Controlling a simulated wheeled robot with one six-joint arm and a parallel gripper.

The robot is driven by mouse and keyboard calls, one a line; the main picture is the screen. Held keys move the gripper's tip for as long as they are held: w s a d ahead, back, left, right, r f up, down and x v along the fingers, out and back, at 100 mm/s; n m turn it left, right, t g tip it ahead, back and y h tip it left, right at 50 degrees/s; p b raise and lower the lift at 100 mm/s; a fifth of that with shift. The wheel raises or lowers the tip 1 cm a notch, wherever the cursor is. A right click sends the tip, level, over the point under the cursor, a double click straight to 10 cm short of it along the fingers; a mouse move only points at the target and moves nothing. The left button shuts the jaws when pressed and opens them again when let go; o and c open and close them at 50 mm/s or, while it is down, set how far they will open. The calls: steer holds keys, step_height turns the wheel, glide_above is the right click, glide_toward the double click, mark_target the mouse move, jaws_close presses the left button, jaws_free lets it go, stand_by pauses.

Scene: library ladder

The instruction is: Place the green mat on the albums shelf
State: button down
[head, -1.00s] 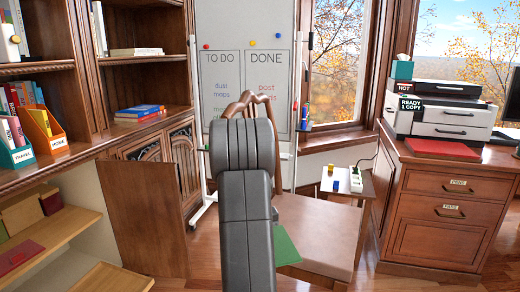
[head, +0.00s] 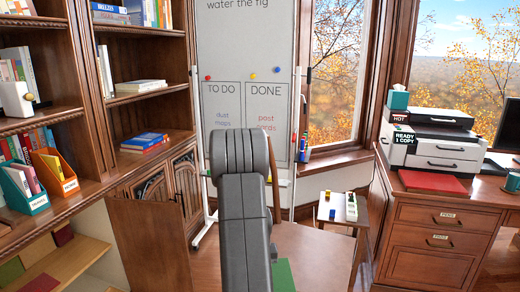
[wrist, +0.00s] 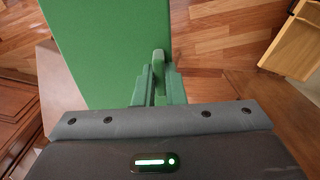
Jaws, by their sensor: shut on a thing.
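My gripper (wrist: 158,82) is shut on the green mat (wrist: 105,45), gripping it by an edge in the wrist view. The mat is a flat green sheet held over the wood floor. In the head view only a small corner of the mat (head: 283,275) shows beside my grey arm, which hides the gripper and the rest of it. No label for the albums shelf is readable. A low light-wood shelf (head: 75,268) at the lower left holds flat red, green and tan items.
A tall bookcase (head: 160,112) with books and file boxes stands at left. Beyond are a whiteboard (head: 245,45) and a small side table (head: 345,205). A desk (head: 440,215) with a printer (head: 435,130) stands at right.

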steer(key=shift+m, duration=0.4)
steer(key=r+p, duration=0.1)
steer(key=p, duration=0.1)
steer(key=s+r+p, duration=0.1)
steer(key=r+p, duration=0.1)
steer(key=s+r+p, duration=0.1)
steer(key=p, duration=0.1)
steer(key=shift+s+r, duration=0.1)
steer(key=shift+r, duration=0.1)
steer(key=shift+s+r+p, duration=0.1)
steer(key=shift+s+p, duration=0.1)
steer(key=shift+p, duration=0.2)
